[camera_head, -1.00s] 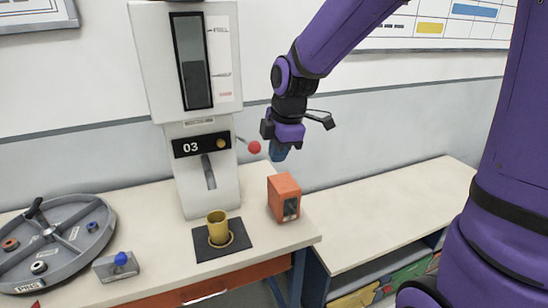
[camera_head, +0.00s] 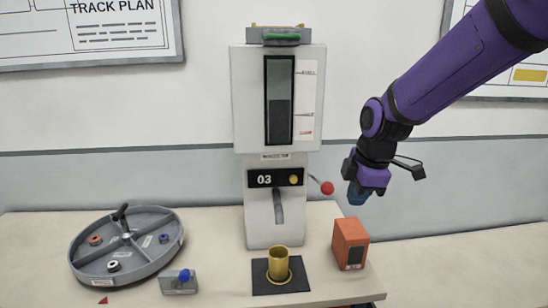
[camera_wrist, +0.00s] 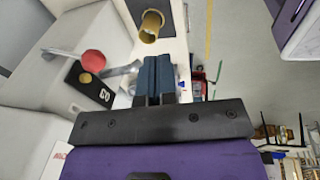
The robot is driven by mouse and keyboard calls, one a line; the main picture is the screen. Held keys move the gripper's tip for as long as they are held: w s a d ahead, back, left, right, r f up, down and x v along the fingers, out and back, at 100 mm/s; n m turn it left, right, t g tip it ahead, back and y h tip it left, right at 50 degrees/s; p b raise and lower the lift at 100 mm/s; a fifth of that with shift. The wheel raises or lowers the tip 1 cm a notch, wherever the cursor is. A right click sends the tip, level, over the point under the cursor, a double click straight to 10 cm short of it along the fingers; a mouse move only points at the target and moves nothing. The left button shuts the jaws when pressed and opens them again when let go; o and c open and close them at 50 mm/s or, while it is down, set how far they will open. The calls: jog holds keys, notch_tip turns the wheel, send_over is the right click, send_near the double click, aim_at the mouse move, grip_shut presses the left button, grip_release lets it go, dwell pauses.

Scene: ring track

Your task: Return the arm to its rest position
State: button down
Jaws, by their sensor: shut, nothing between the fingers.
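My purple and black arm reaches in from the upper right in the head view. My gripper (camera_head: 356,194) hangs in the air, right of the machine marked 03 (camera_head: 240,100) and above the orange box (camera_head: 350,240). In the wrist view its blue fingers (camera_wrist: 157,75) are together with nothing between them. The machine's lever with a red knob (camera_head: 327,188) is just left of the gripper, apart from it in the head view. The red knob also shows in the wrist view (camera_wrist: 93,61).
A yellow cup (camera_head: 278,264) stands on a dark mat (camera_head: 262,283) before the machine. A round grey divided tray (camera_head: 160,262) and a small block with a blue knob (camera_head: 178,283) are to the left.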

jog(key=s+d+r+m+t, duration=0.1)
jog(key=s+d+r+m, duration=0.1)
jog(key=s+m, duration=0.3)
jog(key=s+d+r+m+t, duration=0.1)
jog(key=s+d+r+m, duration=0.2)
jog(key=s+r+m, duration=0.2)
jog(key=s+d+r+m+t+h, duration=0.1)
jog(key=s+d+r+m, duration=0.1)
jog(key=s+m, duration=0.5)
jog(key=s+r, duration=0.1)
jog(key=s, duration=0.2)
jog(key=shift+d+r, duration=0.25)
jog(key=shift+r, duration=0.15)
